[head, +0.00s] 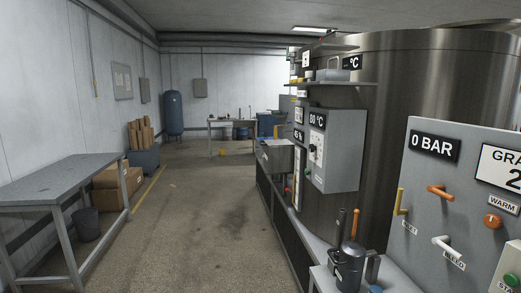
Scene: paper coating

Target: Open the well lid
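I cannot pick out a well lid for certain in the head view. A grey box-like unit (277,157) juts out beside the walkway at mid distance; its top is too small to read. A small metal item with a handle (331,73) sits on a shelf high on the large steel tank (393,80). A grey control panel (420,190) at the right carries a "0 BAR" sign, an orange lever, a white lever and a yellow handle. Neither of my grippers is in view.
A grey table (60,179) stands at the left, with a dark bin (86,225) and cardboard boxes (130,180) near it. A dark pot (349,265) with upright handles stands at the lower right. The concrete floor (205,225) between is clear.

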